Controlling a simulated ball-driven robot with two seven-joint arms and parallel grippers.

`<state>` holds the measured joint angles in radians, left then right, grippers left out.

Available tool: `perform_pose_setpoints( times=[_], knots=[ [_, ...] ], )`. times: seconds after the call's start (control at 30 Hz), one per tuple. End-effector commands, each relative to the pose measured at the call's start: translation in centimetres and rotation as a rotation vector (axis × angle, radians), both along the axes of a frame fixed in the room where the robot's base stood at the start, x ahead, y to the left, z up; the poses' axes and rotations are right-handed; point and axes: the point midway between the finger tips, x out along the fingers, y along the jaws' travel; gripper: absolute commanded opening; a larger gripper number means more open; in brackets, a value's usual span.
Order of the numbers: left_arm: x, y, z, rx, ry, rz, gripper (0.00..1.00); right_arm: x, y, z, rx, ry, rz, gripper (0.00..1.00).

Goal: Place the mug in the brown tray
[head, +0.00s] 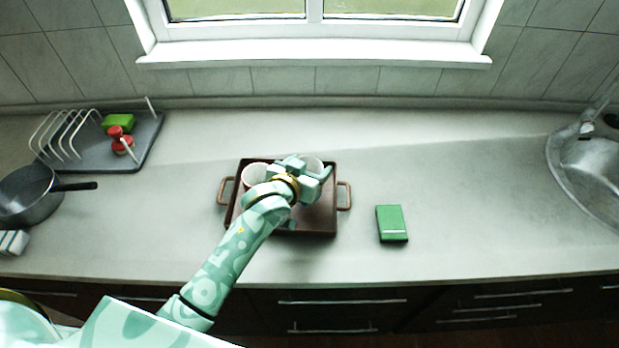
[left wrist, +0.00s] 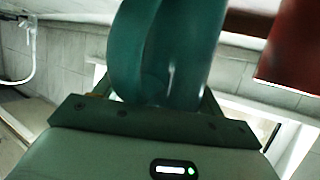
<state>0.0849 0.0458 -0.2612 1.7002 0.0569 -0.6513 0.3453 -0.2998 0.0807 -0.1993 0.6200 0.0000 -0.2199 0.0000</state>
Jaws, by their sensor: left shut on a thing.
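The brown tray (head: 318,222) stands on the counter in the middle of the head view, with a handle at each side. One pale mug (head: 313,164) shows at my left gripper (head: 318,177), over the tray's back right part. The gripper is shut on this mug and partly hides it. I cannot tell whether its base touches the tray. Another white cup (head: 254,174) is in the tray's back left part. In the left wrist view, teal curved shapes (left wrist: 165,55) fill the middle, and I cannot tell fingers from mug there. My right gripper is out of view.
A green box (head: 392,223) lies right of the tray. A dark pan (head: 30,195) and a grey rack (head: 140,150) with a green sponge and red-topped shaker are at the left. A sink (head: 590,165) is far right. The counter between is clear.

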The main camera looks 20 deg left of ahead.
Motion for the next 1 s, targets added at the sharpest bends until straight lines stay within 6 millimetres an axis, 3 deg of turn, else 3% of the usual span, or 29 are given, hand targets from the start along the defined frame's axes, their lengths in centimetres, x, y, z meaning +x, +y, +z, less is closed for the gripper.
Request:
perform_pose_setpoints(
  times=[0.23, 0.6, 0.63, 0.7, 1.0],
  knots=[
    [0.5, -0.1, -3.4, -0.001, 0.000, -0.001, 0.38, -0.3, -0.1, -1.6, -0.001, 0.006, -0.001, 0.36],
    [0.4, -0.1, -3.7, 0.000, -0.002, 0.000, 0.38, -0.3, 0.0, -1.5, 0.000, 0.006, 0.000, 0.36],
    [0.4, -0.1, -3.8, 0.000, 0.000, 0.000, 0.75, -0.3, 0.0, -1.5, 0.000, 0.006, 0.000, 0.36],
    [0.4, -0.1, -3.7, 0.000, 0.000, 0.000, 0.91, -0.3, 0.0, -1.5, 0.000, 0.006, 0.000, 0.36],
    [0.4, -0.1, -3.5, 0.000, -0.001, 0.000, 0.91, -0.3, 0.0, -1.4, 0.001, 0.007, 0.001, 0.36]
  ],
)
